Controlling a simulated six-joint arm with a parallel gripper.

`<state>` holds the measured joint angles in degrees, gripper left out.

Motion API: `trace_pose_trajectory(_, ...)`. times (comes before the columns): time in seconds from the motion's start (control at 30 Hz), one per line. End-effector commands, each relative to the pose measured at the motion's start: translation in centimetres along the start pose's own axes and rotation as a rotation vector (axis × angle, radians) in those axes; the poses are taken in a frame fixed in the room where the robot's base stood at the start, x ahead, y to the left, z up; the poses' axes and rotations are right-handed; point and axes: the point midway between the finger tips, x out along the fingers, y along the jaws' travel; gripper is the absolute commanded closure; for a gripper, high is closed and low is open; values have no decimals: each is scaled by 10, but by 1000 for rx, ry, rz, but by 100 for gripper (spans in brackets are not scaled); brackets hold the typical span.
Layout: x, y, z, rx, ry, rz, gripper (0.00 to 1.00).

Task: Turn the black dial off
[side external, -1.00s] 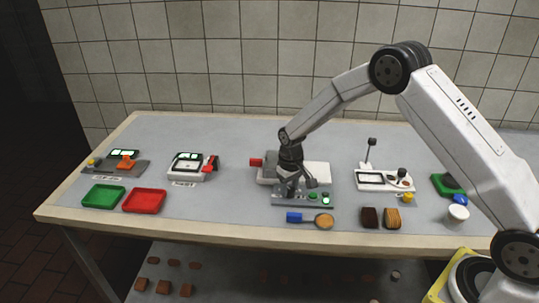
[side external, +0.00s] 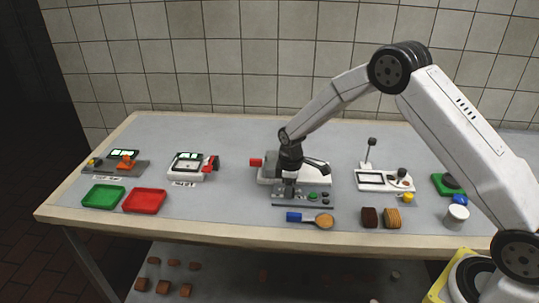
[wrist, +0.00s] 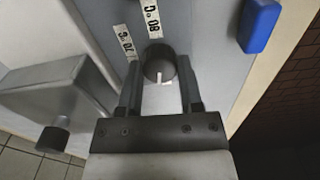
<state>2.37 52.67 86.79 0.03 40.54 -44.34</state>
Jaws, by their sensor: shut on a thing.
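The black dial (wrist: 159,64) is a round knob with a white pointer line, seen in the wrist view on a grey panel. My gripper (wrist: 160,82) has one finger on each side of it and is shut on it. In the side view my gripper (side external: 290,194) points straight down onto the left part of the grey control panel (side external: 303,205) and hides the dial there. Printed number labels (wrist: 152,18) lie beside the dial; the pointer's exact setting cannot be read.
Green buttons (side external: 313,196) sit on the panel right of my gripper. A blue-handled spatula (side external: 300,217) lies in front. A white and grey machine (side external: 316,172) with a red end stands behind. Dark and tan blocks (side external: 370,217) are to the right.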

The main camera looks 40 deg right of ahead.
Motion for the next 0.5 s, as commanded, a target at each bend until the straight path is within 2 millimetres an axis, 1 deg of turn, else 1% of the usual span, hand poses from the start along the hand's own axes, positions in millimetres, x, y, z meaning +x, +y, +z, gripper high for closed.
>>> trace_pose_trajectory(0.2, 0, 0, 0, -154, -1, -1, 100)
trace_pose_trajectory(0.5, 0, 0, 0, -256, -1, -1, 100)
